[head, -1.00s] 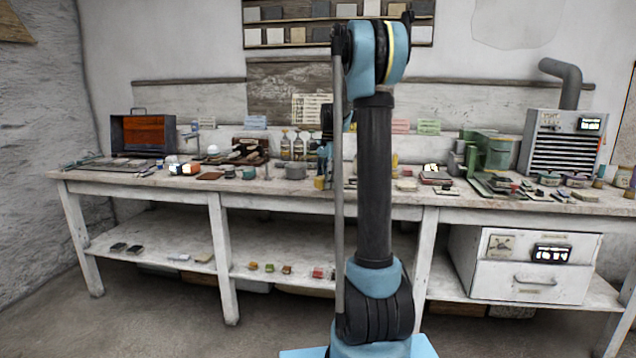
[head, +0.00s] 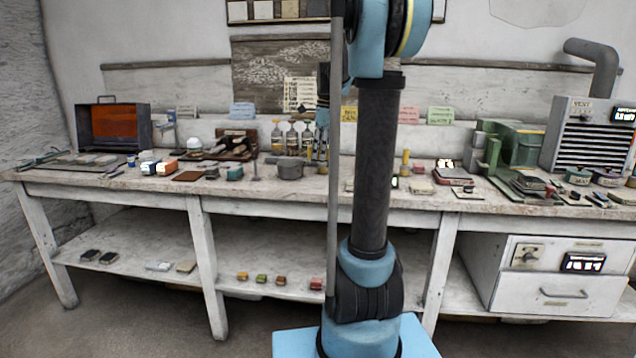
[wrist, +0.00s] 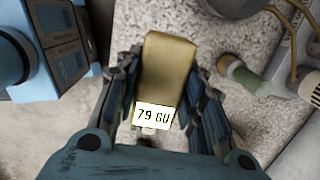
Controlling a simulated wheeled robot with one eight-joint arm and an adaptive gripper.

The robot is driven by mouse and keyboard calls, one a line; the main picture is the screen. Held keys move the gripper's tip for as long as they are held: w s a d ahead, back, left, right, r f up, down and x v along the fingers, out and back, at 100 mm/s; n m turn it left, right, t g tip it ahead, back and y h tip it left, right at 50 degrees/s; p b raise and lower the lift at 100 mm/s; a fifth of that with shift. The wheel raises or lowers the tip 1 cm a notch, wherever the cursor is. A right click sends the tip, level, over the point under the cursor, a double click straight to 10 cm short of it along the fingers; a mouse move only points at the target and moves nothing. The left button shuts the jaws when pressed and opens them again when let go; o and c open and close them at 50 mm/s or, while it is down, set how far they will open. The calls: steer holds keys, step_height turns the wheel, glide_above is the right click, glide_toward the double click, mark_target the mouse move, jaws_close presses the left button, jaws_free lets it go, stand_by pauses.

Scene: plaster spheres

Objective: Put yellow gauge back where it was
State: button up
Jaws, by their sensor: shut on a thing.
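The yellow gauge (wrist: 167,70), a mustard-yellow block with a white label reading "79 GU", is between the two fingers of my gripper (wrist: 165,88) in the wrist view. The fingers are shut on its sides. In the head view my gripper (head: 322,150) hangs mostly behind my own arm, over the bench (head: 150,186). A small yellow patch at its lower end looks like the gauge, but its lower edge and any contact with the bench are unclear.
A grey pot (head: 290,168) and spray bottles (head: 293,138) stand near my gripper. A yellow upright piece (head: 405,162) stands to the right. Green machinery (head: 515,148) and a grey vented box (head: 588,138) fill the right end. The wrist view shows a blue boxy object (wrist: 62,45) at left.

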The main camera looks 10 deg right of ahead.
mark_target(319, 185)
steer(key=shift+f, duration=4.7)
steer(key=o, duration=0.9)
steer(key=shift+o, duration=0.2)
steer(key=r, duration=0.4)
steer(key=d+r, duration=0.1)
steer(key=r, duration=0.7)
steer(key=shift+s+d, duration=0.15)
steer(key=shift+d, duration=0.05)
steer(key=s+f+n, duration=0.7)
steer(key=s+f, duration=0.1)
steer(key=s, duration=0.3)
steer(key=s+a+f+n+t+h, duration=0.1)
steer(key=s+f+n, duration=0.6)
steer(key=s, duration=0.5)
steer(key=s+f+n, duration=0.7)
steer(key=s+f, duration=0.1)
steer(key=s, duration=0.3)
steer(key=shift+s+a+f+n+t, duration=0.2)
steer(key=shift+f+n+t, duration=0.1)
steer(key=shift+n+t, duration=0.1)
